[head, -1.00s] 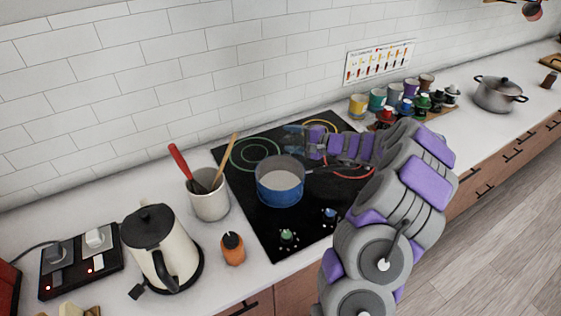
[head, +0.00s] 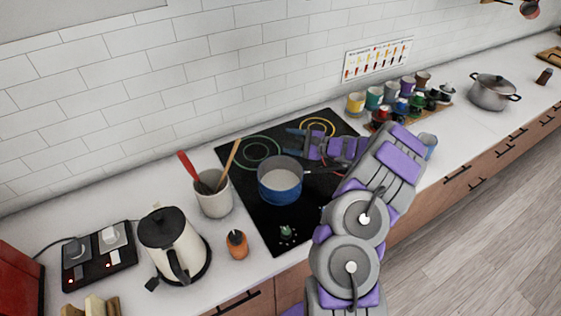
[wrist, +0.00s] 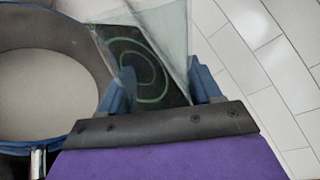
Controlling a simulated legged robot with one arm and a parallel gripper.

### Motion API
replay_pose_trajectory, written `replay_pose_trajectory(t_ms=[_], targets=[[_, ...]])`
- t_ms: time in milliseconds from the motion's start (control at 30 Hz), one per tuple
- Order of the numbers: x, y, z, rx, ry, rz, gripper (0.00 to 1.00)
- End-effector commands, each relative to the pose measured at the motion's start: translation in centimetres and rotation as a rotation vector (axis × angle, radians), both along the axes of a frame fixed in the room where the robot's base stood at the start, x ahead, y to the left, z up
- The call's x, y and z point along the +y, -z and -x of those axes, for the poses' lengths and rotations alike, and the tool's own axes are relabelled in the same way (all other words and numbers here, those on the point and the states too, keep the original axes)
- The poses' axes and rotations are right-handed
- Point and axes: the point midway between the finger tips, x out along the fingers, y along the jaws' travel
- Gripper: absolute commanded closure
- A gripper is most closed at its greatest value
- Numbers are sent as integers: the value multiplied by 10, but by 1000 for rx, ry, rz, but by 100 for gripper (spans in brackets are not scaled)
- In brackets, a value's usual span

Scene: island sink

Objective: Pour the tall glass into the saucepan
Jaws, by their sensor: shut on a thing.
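The blue saucepan (head: 280,192) stands on the black cooktop, its pale inside open to view. In the wrist view the saucepan (wrist: 85,40) fills the left side. My gripper (head: 293,142) is just behind the saucepan's rim, slightly to its right. In the wrist view my gripper (wrist: 163,88) has its blue fingers on either side of the clear tall glass (wrist: 160,25), shut on it. The glass is beside the saucepan there, and the cooktop ring shows through it. In the head view the glass is too faint to judge its tilt or contents.
A utensil crock (head: 214,200), a kettle (head: 172,240) and an orange-brown item (head: 237,245) stand left of the cooktop (head: 262,230). Several cups (head: 356,103) and a grey pot (head: 492,92) are at the right. Another clear bluish vessel (head: 429,142) shows beside my arm. The wall is close behind.

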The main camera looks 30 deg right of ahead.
Motion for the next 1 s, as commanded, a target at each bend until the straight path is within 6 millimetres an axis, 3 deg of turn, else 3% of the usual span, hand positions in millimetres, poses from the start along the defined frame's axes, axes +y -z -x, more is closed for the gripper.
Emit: replay_pose_trajectory(t_ms=[300,667,1000], targets=[[1,-13,1,126,3,-230,73],[-12,-22,-6,257,1,-483,73],[-21,-19,-10,377,1,-708,73]])
